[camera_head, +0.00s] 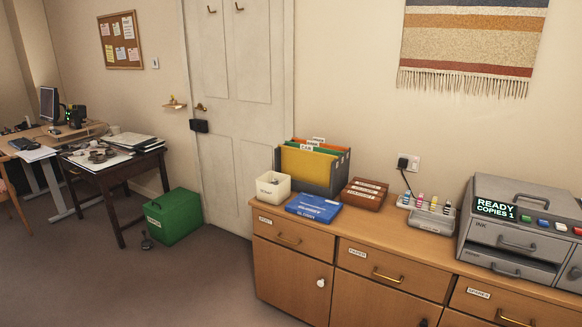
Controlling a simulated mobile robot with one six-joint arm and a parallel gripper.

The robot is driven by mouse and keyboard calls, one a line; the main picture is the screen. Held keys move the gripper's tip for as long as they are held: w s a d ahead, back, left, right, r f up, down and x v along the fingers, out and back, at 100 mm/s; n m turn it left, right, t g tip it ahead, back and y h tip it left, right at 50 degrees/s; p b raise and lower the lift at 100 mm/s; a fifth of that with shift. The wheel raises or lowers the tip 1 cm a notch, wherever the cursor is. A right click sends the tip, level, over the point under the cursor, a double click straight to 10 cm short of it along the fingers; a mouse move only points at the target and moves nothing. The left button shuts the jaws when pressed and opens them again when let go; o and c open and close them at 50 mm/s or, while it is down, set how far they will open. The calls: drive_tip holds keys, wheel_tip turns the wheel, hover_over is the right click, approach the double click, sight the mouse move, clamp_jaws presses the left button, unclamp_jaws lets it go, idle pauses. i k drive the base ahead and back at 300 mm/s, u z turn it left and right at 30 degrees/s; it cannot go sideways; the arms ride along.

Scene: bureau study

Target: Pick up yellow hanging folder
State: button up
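The yellow hanging folder (306,170) stands upright in a dark grey file box (342,169) on the wooden cabinet. It is the front folder, with a white tab on its top edge. A green folder and an orange-red folder stand behind it, mostly hidden, with their own tabs. My gripper does not show in this view.
A green box (172,217) stands on the floor. Open floor lies left of the cabinet.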

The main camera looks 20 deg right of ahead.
sight(304, 165)
drive_tip(key=u, duration=0.5)
drive_tip(key=i, duration=0.75)
drive_tip(key=u, duration=0.3)
drive_tip(key=i, duration=1.6)
drive_tip(key=z, duration=0.4)
drive_tip(key=i, duration=0.7)
drive_tip(key=z, duration=0.3)
